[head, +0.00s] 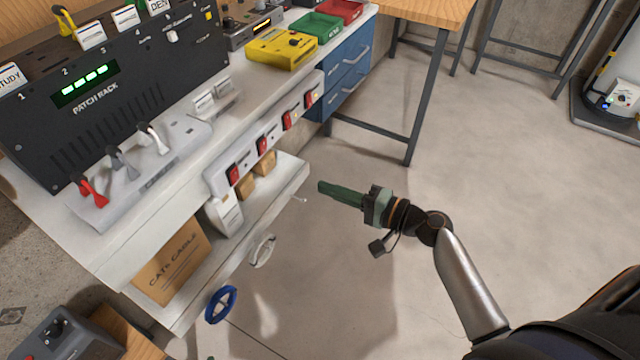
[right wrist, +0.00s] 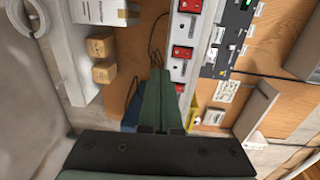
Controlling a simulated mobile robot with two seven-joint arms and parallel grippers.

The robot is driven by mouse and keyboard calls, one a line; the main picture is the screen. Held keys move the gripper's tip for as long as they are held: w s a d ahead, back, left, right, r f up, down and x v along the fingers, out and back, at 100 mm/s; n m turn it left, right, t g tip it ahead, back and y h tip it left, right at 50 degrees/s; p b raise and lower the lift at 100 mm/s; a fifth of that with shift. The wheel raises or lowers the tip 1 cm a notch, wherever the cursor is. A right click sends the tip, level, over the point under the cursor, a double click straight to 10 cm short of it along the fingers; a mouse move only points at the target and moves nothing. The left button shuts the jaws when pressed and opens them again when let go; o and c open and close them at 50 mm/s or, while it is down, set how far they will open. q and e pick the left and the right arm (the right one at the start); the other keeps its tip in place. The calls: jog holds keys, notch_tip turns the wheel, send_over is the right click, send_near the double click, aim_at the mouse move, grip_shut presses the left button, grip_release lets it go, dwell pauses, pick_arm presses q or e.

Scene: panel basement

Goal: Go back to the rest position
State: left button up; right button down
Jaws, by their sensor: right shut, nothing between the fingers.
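My right gripper (head: 322,187) is shut and empty, with dark green fingers. In the head view it hangs over open floor to the right of the white workbench, apart from it. In the right wrist view its shut fingers (right wrist: 157,85) point toward the bench side with the red switches. My left gripper is not in the head view.
The workbench (head: 130,235) carries a black patch rack (head: 150,75), a yellow box (head: 281,46) and a strip with red switches (head: 262,144). A blue drawer cabinet (head: 347,80) and a wooden table (head: 440,10) stand behind. The floor (head: 540,190) to the right is clear.

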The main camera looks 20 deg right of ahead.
dwell(0.4)
jog(key=s+a+f+n+g+h+p, duration=0.1)
jog(key=s+f+n+g+h+p, duration=0.1)
jog(key=s+f+n, duration=0.4)
jog(key=s+a+f+n+g+h+p, duration=0.2)
jog(key=s+f+n+h+p, duration=0.2)
jog(key=s, duration=0.8)
notch_tip(320, 180, down, 2)
jog(key=n+h, duration=0.2)
jog(key=shift+s+a+n, duration=0.15)
jog(key=shift+s+n, duration=0.05)
jog(key=shift+n, duration=0.1)
jog(key=shift+w, duration=0.1)
